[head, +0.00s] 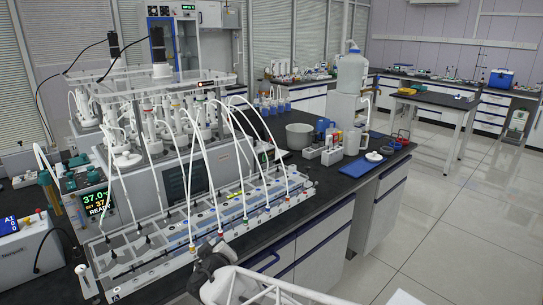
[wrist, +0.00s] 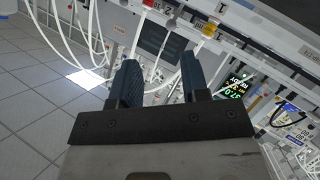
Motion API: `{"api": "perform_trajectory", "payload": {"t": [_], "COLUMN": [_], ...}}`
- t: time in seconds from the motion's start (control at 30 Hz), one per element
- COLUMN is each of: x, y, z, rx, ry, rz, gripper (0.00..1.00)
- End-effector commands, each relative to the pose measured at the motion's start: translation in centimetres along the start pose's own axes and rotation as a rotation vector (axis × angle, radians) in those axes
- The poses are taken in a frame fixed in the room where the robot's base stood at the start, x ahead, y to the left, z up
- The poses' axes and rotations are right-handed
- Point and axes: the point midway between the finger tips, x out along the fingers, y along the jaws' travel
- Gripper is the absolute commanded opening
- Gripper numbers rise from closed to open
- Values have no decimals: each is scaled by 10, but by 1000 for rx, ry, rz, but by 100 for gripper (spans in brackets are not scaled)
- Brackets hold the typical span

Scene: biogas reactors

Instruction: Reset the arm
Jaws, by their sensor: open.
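My gripper (wrist: 158,70) shows in the wrist view with its two dark blue fingers apart. No object is between them. Beyond the fingers, the wrist view shows the reactor equipment with white tubes (wrist: 92,40) hanging at the left. In the head view, a dark and white part of my arm is at the bottom centre, in front of the long tubed unit (head: 205,228). The fingers cannot be made out clearly there.
The multi-vessel reactor unit (head: 150,85) stands behind the tubed unit on the dark bench. A green display (head: 95,200) reads 37.0. A grey pot (head: 299,136) and a blue mat (head: 362,168) lie to the right. The tiled floor (head: 460,225) at right is mostly clear.

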Motion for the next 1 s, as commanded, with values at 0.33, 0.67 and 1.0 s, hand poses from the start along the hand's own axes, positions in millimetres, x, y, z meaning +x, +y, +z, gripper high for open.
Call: {"api": "perform_trajectory", "payload": {"t": [0.33, 0.67, 1.0], "x": [-35, -108, -199], "y": [106, 212, 268], "z": [17, 59, 107], "rx": [86, 209, 364], "ry": [-167, -438, -722], "rz": [156, 291, 313], "gripper": [42, 42, 42]}}
